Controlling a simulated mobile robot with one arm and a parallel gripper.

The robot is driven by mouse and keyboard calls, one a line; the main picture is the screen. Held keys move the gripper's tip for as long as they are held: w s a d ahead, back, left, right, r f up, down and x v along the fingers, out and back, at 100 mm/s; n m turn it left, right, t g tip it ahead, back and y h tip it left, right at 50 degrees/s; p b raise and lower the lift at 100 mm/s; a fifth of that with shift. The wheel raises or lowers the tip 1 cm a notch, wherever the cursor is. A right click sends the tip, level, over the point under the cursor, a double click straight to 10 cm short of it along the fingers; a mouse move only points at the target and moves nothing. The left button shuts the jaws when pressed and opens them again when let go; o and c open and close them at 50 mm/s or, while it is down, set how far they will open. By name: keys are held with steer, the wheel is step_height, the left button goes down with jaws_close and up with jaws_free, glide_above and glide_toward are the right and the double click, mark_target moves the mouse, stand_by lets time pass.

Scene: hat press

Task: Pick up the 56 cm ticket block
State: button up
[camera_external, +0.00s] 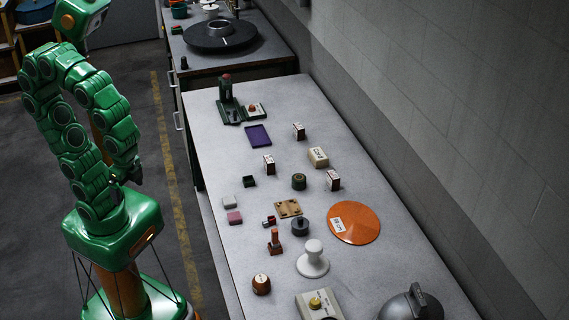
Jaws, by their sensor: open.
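Three small dark-sided blocks with pale printed faces stand on the grey bench: one toward the back (299,131), one left of the middle (269,165) and one on the right (333,180). Their print is too small to read, so I cannot tell which is the 56 cm ticket block. My gripper (135,180) is open and hangs low at the end of my folded green arm, left of the bench and apart from all the blocks. Its fingertips are small and dark here, and nothing shows in them.
A cream block (318,157), a round green tin (299,181) and a labelled orange disc (354,223) are near the right block. A purple tray (257,136) and green press (230,105) stand farther back. A wall borders the right.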

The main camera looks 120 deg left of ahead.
steer(key=shift+c, duration=0.3)
steer(key=c, duration=0.6)
steer(key=w+a+m+g+y, duration=0.1)
steer(key=w+a+g+y, duration=0.15)
steer(key=w+a, duration=1.05)
steer(key=m+g+y, duration=0.5)
steer(key=m+y, duration=0.2)
steer(key=m, duration=0.1)
glide_toward(269, 162)
steer(key=x, duration=0.4)
steer(key=shift+w+f, duration=0.2)
steer(key=shift+f, duration=0.05)
steer(key=shift+a+f, duration=0.3)
steer(key=shift+x, duration=3.8)
